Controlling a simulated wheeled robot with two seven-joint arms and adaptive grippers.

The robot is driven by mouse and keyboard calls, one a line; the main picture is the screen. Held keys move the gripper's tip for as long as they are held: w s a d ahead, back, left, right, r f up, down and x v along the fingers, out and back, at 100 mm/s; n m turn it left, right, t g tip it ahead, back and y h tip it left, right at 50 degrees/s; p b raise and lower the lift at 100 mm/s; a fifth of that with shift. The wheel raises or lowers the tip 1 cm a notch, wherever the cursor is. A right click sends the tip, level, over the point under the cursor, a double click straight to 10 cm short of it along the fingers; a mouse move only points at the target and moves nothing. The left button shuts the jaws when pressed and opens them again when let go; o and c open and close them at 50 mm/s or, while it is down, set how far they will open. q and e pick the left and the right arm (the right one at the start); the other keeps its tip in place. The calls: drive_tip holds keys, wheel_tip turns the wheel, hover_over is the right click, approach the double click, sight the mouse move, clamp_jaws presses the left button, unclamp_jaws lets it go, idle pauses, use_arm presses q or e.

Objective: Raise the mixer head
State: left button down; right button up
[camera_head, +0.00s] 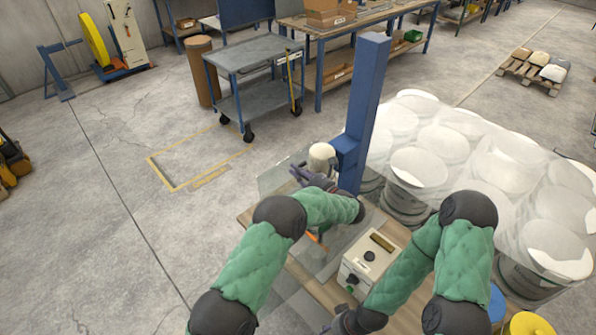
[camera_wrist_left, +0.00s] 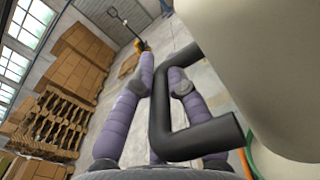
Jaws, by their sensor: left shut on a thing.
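The mixer stand has a tall blue column (camera_head: 364,110) rising from a wooden bench. The pale mixer head (camera_head: 322,157) sits at the left of the column. My left gripper (camera_head: 308,176) is at the mixer head, just below and left of it, shut on its handle. In the left wrist view the black bent handle (camera_wrist_left: 200,140) crosses beside my purple fingers (camera_wrist_left: 160,85), with the cream mixer head (camera_wrist_left: 272,75) close on the right. My right gripper (camera_head: 350,321) is low in the head view, in front of the control box; its fingers are not clear.
The control box (camera_head: 366,262) with knobs and a small display stands on the bench top (camera_head: 404,318). Clear panels (camera_head: 278,180) surround the mixer area. Several large white-topped drums (camera_head: 420,165) crowd the right. A grey cart (camera_head: 254,53) stands behind on open floor.

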use_arm(q)
wheel_tip(320, 180, up, 25)
drive_tip(key=p, duration=0.9)
drive_tip(key=c, duration=1.2)
unclamp_jaws()
drive_tip(key=shift+c, duration=0.2)
drive_tip(key=shift+f, duration=0.1)
drive_tip(key=shift+d+f, duration=0.1)
drive_tip(key=v, duration=1.2)
